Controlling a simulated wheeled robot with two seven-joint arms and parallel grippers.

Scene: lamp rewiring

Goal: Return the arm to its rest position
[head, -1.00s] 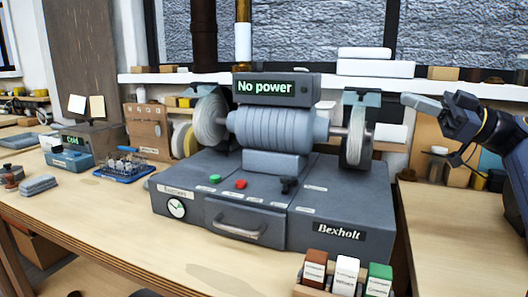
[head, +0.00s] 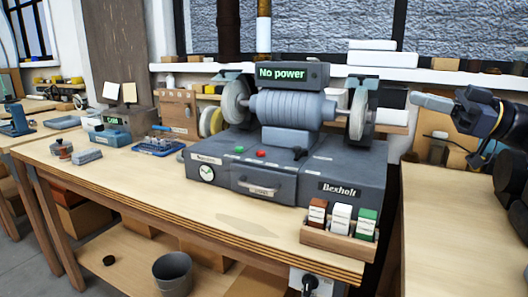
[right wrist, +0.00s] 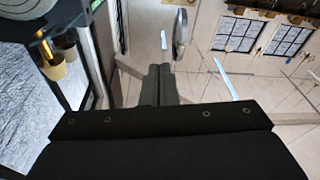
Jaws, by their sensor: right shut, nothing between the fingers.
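My left gripper is not in view. The grey bench grinder (head: 290,150) stands on the workbench with a display (head: 283,73) reading "No power". The right gripper appears apart from its right wheel (head: 357,113).
A wooden tray (head: 339,242) with brown, white and green boxes sits at the bench's front right. A blue tray (head: 158,147), a small device (head: 110,134) and small blocks lie left. A bucket (head: 173,273) stands below. The bench's front left is clear.

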